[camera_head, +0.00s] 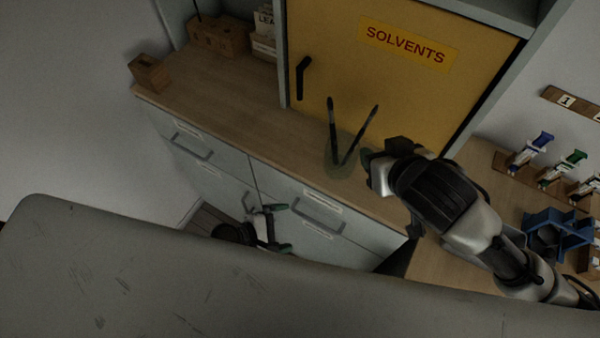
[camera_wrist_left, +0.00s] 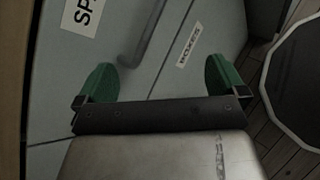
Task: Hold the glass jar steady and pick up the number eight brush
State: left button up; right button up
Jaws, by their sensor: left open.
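The glass jar (camera_head: 339,168), dim and greenish, stands on the wooden counter in front of the yellow cabinet. Two dark brushes stand in it, a left one (camera_head: 332,120) nearly upright and a right one (camera_head: 364,131) leaning right. I cannot read a number on either. My right gripper (camera_head: 370,165) is at the jar's right side; its fingertips are mostly hidden, so I cannot tell whether it grips the jar. My left gripper (camera_head: 276,228) is low in front of the drawers, open and empty; its green fingertips show wide apart in the left wrist view (camera_wrist_left: 160,76).
The yellow solvents door (camera_head: 400,85) rises behind the jar. Drawer fronts with handles (camera_head: 318,208) face my left gripper. Wooden blocks (camera_head: 150,73) stand at the counter's far left. A blue holder (camera_head: 557,232) and racked tools (camera_head: 530,150) are at right. The counter left of the jar is clear.

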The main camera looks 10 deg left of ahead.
pick_arm(q)
jog(key=w+d+r+n+t+h, duration=0.2)
jog(key=w+r+n+t, duration=0.15)
jog(key=r, duration=0.55)
jog(key=w+d+r+n+t+h, duration=0.2)
jog(key=w+r+n, duration=0.25)
jog(key=r, duration=0.35)
jog(key=shift+n+g, duration=0.25)
jog(key=shift+n, duration=0.05)
jog(key=x, duration=0.9)
jog(key=shift+s+d+f, duration=0.1)
jog(key=shift+d+f, duration=0.1)
jog(key=shift+d, duration=0.05)
jog(key=c, duration=1)
pick_arm(e)
jog(key=shift+w+r, duration=0.2)
jog(key=shift+w, duration=0.2)
jog(key=shift+c, duration=0.2)
jog(key=m+g+h, duration=0.2)
jog(key=m+g, duration=0.1)
jog(key=g, duration=0.2)
send_near(376, 110)
jog(key=f, duration=0.1)
jog(key=x, duration=1.1)
jog(key=shift+w+a+f, duration=0.25)
jog(key=shift+f, duration=0.05)
